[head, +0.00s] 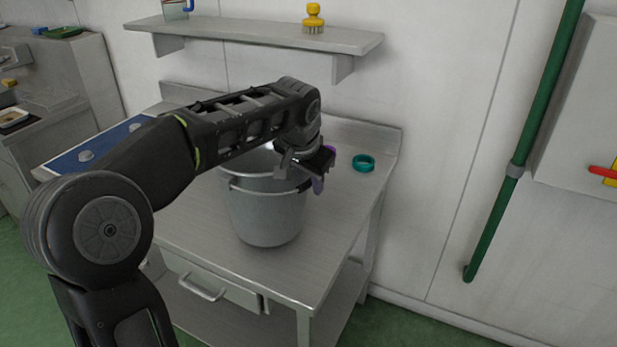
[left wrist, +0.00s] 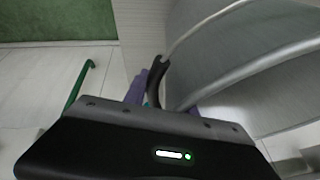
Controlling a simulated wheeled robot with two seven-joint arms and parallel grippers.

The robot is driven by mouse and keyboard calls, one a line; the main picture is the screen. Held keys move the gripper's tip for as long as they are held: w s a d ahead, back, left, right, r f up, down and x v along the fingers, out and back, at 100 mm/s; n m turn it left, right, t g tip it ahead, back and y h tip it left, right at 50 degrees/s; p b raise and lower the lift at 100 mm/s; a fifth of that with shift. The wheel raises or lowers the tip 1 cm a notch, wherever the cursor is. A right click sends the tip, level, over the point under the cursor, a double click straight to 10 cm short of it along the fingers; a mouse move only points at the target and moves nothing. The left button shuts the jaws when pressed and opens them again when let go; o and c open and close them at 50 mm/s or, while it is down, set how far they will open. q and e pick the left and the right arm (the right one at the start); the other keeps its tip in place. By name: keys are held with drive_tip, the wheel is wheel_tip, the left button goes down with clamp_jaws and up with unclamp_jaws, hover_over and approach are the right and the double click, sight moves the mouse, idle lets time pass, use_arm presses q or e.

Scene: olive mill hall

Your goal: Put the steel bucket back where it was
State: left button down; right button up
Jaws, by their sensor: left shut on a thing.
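The steel bucket (head: 262,215) is upright over the steel table, and I cannot tell for sure whether its base touches the top. It also fills the right of the left wrist view (left wrist: 245,60). My left gripper (head: 319,172), with purple fingertips, is shut on the bucket's rim at its right side. My left arm passes in front of the bucket's back rim and hides part of its mouth. My right gripper is not in view.
The steel table (head: 335,235) has free room right of the bucket. A teal ring (head: 363,162) lies near its back right. A blue tray (head: 75,158) is at the left, partly behind my arm. A wall shelf (head: 260,35) with a yellow brush (head: 313,18) hangs above.

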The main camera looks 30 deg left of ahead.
use_arm(q)
drive_tip(key=shift+w+f, duration=0.1)
drive_tip(key=shift+f, duration=1.4)
drive_tip(key=c, duration=1)
unclamp_jaws()
drive_tip(key=shift+f, duration=0.2)
drive_tip(key=shift+r, duration=0.15)
drive_tip(key=v, duration=1.2)
drive_tip(key=shift+s+d, duration=0.1)
drive_tip(key=shift+s, duration=0.1)
